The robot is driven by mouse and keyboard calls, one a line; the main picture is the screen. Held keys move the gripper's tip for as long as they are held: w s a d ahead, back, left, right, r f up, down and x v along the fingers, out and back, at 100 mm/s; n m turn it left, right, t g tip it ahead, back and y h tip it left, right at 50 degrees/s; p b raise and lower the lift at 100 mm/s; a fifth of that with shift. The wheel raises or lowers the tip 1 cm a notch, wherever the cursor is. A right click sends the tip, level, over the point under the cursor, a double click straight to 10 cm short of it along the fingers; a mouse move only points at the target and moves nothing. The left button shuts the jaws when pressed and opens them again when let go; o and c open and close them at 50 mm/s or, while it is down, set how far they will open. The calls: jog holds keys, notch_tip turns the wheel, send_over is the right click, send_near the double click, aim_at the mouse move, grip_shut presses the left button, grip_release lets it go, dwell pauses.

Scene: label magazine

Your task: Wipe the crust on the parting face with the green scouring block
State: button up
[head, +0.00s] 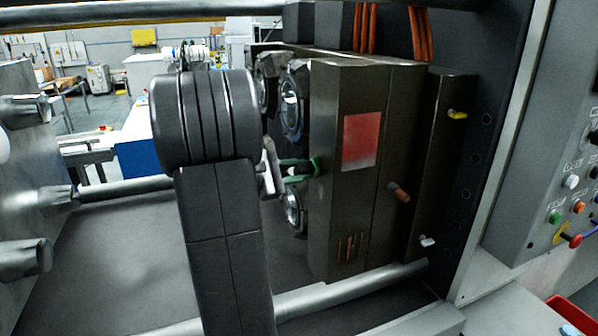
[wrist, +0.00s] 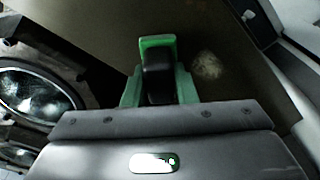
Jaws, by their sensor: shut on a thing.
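The green scouring block (wrist: 157,43) is at the end of my gripper, with a dark part in front of its middle. In the head view the block (head: 317,165) is at the left side of the brown mould half, at mid height. My gripper (head: 287,171) is shut on it, partly hidden behind my arm. The crust (wrist: 207,66) is a pale, blotchy patch on the brown parting face (wrist: 225,35), just right of the block in the wrist view. The block is beside the crust, not over it. I cannot tell whether it touches the face. The crust does not show in the head view.
Round metal-ringed cavities (head: 293,105) lie close to my gripper; one also shows in the wrist view (wrist: 35,90). Steel tie bars (head: 130,188) cross the bay. A control panel (head: 570,150) stands at right. Open space lies left of the mould.

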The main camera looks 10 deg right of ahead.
jog(key=shift+w+f+v, duration=0.1)
jog(key=shift+f+v, duration=0.05)
jog(key=shift+v, duration=1.35)
jog(key=shift+w+f+v, duration=0.1)
jog(key=shift+v, duration=1.4)
jog(key=v, duration=0.3)
jog(key=shift+w+a+f, duration=0.1)
jog(key=w+d+f+p, duration=0.1)
jog(key=d+f+p, duration=0.4)
jog(key=d, duration=0.2)
jog(key=shift+w+f, duration=0.15)
jog(key=shift+f, duration=0.25)
jog(key=shift+x, duration=1)
